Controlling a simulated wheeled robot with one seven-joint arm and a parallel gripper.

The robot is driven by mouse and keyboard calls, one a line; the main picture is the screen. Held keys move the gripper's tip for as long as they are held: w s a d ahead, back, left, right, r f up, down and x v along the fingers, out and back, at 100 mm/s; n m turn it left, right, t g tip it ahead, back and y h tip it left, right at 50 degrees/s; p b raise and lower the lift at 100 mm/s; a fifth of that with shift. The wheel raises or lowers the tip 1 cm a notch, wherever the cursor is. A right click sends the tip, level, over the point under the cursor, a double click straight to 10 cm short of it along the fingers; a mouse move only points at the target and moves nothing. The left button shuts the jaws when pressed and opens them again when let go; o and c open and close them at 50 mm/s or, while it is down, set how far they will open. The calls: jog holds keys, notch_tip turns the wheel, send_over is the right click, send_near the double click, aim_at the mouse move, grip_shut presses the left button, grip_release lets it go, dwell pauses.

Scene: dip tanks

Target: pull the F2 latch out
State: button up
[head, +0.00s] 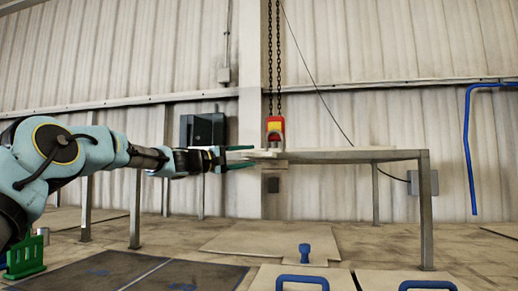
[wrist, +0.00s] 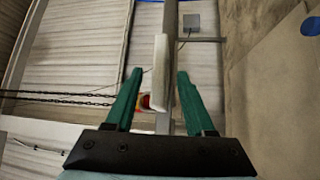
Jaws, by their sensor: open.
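My gripper (head: 251,156) reaches in from the left with its two teal fingers apart, one above the other in the head view. Their tips are beside the left end of a pale flat piece (head: 266,154) at the end of a raised frame (head: 424,200). In the wrist view my gripper (wrist: 157,73) is open, and a pale bar (wrist: 161,60) shows between the fingers. Contact cannot be told. I see no readable F2 label, so I cannot tell which part is the F2 latch.
A red and yellow hoist block (head: 276,128) hangs on chains (head: 278,60) just above the pale piece. Below are a blue knob (head: 304,252), blue handles (head: 303,280) on pale lids, and dark panels (head: 120,270). A blue pipe (head: 468,150) is at right.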

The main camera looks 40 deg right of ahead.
aim_at(254, 156)
jog(key=p+x, duration=0.2)
jog(key=x, duration=0.1)
jog(key=shift+d+r, duration=0.2)
jog(key=shift+d, duration=0.1)
jog(key=shift+s+d+f, duration=0.1)
jog(key=shift+s+d, duration=0.05)
jog(key=shift+d, duration=0.25)
grip_shut()
jog(key=shift+f, duration=0.1)
dwell(0.8)
